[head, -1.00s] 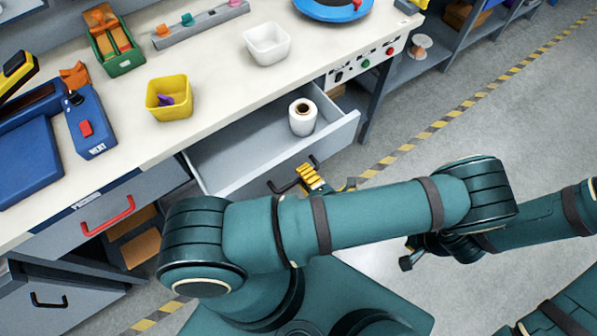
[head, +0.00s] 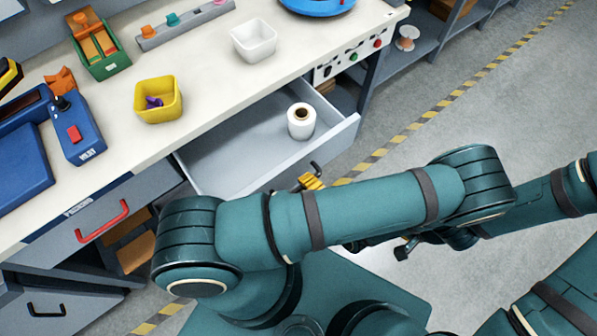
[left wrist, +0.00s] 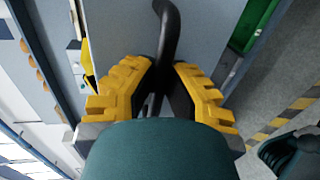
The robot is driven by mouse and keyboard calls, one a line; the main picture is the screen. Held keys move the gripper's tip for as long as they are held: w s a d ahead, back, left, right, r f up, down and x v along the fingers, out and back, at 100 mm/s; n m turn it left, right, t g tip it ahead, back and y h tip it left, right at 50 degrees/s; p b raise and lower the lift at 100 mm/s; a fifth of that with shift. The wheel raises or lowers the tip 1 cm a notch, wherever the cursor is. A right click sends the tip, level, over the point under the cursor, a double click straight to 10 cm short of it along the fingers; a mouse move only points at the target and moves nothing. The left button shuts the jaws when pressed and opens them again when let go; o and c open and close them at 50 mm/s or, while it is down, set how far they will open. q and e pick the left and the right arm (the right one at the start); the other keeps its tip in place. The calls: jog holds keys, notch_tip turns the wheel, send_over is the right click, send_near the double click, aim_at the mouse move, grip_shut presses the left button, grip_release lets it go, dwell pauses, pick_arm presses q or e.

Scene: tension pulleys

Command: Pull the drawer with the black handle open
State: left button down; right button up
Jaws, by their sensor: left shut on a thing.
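The grey drawer (head: 236,153) under the workbench stands pulled out, its inside in plain view. A white roll (head: 301,122) stands upright in it near the right end. Its black handle (head: 316,167) shows only in part in the head view, behind my arm. My left gripper (head: 311,181) is at the drawer front, its yellow fingers partly hidden by the arm. In the left wrist view the black handle (left wrist: 168,35) runs between the yellow fingers, which are shut on it. My right gripper cannot be made out.
A drawer with a red handle (head: 102,222) and a lower one with a black handle (head: 47,310) are at the left, both shut. A yellow bin (head: 158,101) and a white bin (head: 254,41) stand on the bench (head: 205,85). Floor at the right is clear.

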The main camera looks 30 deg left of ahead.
pick_arm(q)
jog(key=shift+s+d, duration=0.3)
jog(key=shift+d, duration=0.35)
jog(key=c, duration=1)
grip_release()
jog(key=shift+r, duration=0.1)
notch_tip(320, 180, up, 10)
